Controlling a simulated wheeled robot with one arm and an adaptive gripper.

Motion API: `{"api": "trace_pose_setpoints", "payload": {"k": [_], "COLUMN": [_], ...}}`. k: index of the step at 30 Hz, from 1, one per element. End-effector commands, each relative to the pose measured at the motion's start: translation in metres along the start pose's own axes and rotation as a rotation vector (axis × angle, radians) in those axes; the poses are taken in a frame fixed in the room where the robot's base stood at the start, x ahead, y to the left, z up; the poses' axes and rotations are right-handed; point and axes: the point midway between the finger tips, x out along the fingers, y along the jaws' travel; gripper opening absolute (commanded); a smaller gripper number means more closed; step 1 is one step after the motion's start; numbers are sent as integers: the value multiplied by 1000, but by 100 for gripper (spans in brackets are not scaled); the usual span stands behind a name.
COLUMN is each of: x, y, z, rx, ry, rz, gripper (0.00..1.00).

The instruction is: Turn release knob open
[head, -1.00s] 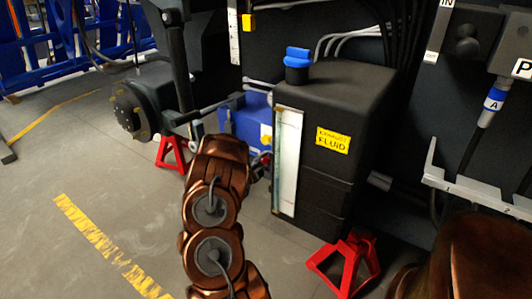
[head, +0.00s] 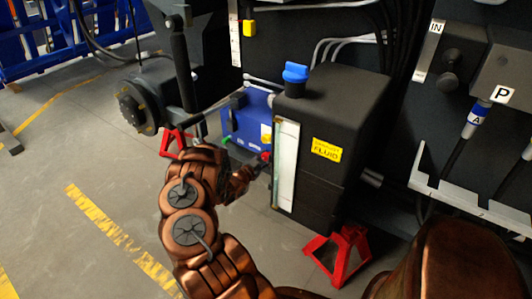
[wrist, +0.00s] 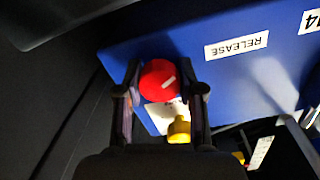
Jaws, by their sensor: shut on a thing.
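The release knob (wrist: 156,78) is a round red knob with a white pointer line, on the face of a blue box (wrist: 120,45). A white RELEASE label (wrist: 236,45) sits beside it, upside down in the wrist view. The pointer line lies at a slant. My gripper (wrist: 165,88) has one dark finger on each side of the knob and is shut on it. In the head view the blue box (head: 243,122) stands behind the black tank, and my gripper (head: 261,163) reaches its lower right side. The knob is small there.
A black exhaust fluid tank (head: 345,105) with a blue cap (head: 295,72) stands close to my gripper's right. Red jack stands (head: 338,255) are on the floor. Open floor lies left.

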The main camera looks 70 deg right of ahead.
Motion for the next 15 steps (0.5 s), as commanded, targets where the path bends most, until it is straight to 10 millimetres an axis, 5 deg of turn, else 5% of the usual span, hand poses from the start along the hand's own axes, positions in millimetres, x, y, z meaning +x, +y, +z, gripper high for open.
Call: {"api": "trace_pose_setpoints", "payload": {"k": [15], "x": [-1], "y": [3], "z": [1], "rx": [-492], "ry": [9], "rz": [17], "gripper": [3]}}
